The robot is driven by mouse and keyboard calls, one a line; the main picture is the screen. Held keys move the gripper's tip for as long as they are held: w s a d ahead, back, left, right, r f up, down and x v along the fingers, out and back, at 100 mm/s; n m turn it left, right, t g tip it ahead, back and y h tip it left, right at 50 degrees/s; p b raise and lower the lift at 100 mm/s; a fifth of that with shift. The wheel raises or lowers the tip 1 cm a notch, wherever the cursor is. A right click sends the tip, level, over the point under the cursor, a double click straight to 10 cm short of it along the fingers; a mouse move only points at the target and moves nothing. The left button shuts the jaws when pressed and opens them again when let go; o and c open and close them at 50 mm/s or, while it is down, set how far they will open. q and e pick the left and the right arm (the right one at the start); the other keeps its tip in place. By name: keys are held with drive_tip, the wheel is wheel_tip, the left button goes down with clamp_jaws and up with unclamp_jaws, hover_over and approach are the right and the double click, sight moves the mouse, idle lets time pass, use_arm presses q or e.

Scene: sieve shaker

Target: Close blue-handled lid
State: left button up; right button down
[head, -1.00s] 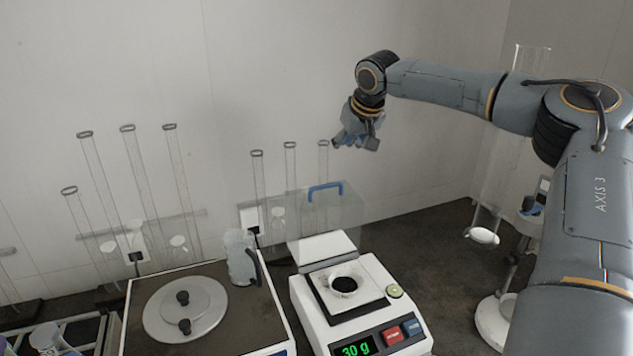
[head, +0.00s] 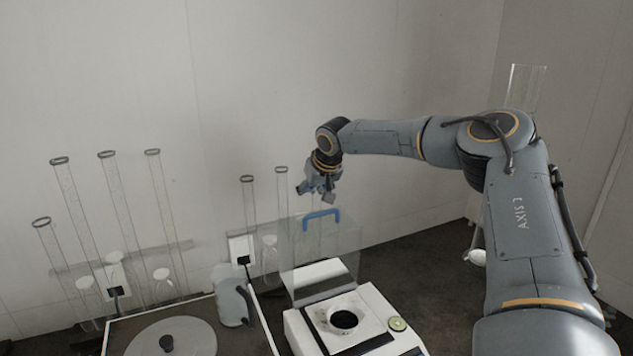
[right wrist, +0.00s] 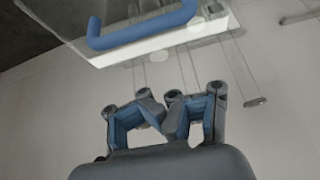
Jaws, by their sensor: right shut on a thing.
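The clear lid (head: 340,258) stands raised at the back of the white scale (head: 376,340), its blue handle (head: 322,214) at the top. The scale's pan area with a white dish (head: 361,305) lies uncovered in front. My right gripper (head: 318,195) is just above the handle in the head view. In the right wrist view my right gripper (right wrist: 166,112) has its fingers drawn together, with no object visible between them. The blue handle (right wrist: 145,28) is near the top there, apart from the fingertips. My left gripper is not in view.
A clear jug (head: 228,298) stands left of the scale, beside a machine with a round grey lid (head: 185,338). Several tall glass tubes (head: 124,215) stand along the wall. A dark bench (head: 420,260) is open at right, partly behind my right arm.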

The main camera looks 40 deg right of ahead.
sight(321, 225)
drive_tip(key=s, duration=0.1)
drive_tip(key=s+a, duration=0.1)
drive_tip(key=shift+s+p, duration=0.4)
drive_tip(key=shift+s, duration=0.25)
drive_tip(key=shift+s+a+f, duration=0.1)
drive_tip(key=shift+s+f, duration=0.1)
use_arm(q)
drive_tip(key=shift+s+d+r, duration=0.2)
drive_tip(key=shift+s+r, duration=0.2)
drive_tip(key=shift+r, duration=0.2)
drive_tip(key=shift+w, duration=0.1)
